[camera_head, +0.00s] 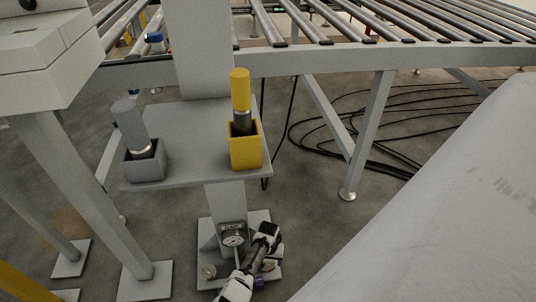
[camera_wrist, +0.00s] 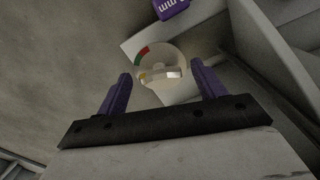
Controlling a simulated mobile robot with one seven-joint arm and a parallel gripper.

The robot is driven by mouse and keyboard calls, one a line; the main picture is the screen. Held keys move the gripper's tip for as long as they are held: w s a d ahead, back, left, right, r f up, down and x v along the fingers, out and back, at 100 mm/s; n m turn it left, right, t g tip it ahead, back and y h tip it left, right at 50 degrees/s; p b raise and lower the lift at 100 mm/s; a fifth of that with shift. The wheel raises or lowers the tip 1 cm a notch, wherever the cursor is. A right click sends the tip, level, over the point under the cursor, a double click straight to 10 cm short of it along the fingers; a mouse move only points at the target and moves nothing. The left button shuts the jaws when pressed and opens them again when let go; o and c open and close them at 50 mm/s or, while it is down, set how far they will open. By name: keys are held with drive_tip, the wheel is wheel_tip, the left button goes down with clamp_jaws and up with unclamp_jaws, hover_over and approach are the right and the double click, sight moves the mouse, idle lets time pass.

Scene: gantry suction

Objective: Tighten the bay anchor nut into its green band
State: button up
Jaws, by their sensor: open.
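In the wrist view my gripper (camera_wrist: 160,70) is open, with its two purple fingers apart. A pale round disc (camera_wrist: 160,58) lies between and just beyond the fingertips. It has a red and green band (camera_wrist: 142,56) on its left edge and a small shiny metal piece, perhaps the anchor nut (camera_wrist: 158,75), at its lower middle. I cannot tell whether the fingers touch it. In the head view my arm reaches down over the foot plate (camera_head: 205,232) of the column; the fingertips are not clear there. A white dial gauge (camera_head: 233,241) marked GAP stands beside the arm.
A shelf (camera_head: 190,165) above the plate bears a grey tool (camera_head: 128,125) and a yellow tool (camera_head: 240,90) in holders. A purple block with lettering (camera_wrist: 170,8) is at the wrist view's top. Roller conveyor (camera_head: 370,55) and its leg (camera_head: 367,135) stand behind, with black cables (camera_head: 330,140) on the floor.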

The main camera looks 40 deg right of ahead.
drive_tip(key=shift+r, duration=0.1)
wheel_tip(320, 180, up, 14)
drive_tip(key=p, duration=1.3)
drive_tip(key=shift+f, duration=0.2)
drive_tip(key=shift+w, duration=0.1)
